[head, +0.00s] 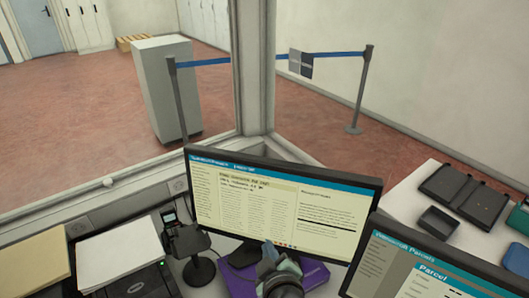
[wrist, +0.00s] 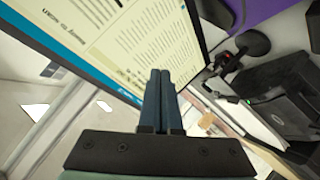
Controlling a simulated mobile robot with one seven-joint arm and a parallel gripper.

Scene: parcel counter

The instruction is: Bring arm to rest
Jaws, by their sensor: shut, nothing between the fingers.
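My gripper (head: 270,252) is low in the middle of the head view, in front of the lower edge of the left monitor (head: 285,200). In the wrist view its two dark blue fingers (wrist: 160,76) lie side by side, closed with nothing between them. The monitor's lit screen (wrist: 95,40) fills the upper left of the wrist view, tilted, beyond the fingertips. The gap between gripper and monitor is hard to judge.
A second monitor (head: 425,275) stands at lower right. A scanner on a stand (head: 195,243), a printer (head: 150,285) and paper stacks (head: 35,265) crowd the left. A purple item (head: 242,284) lies beside my arm. Black trays (head: 465,195) lie on the right counter.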

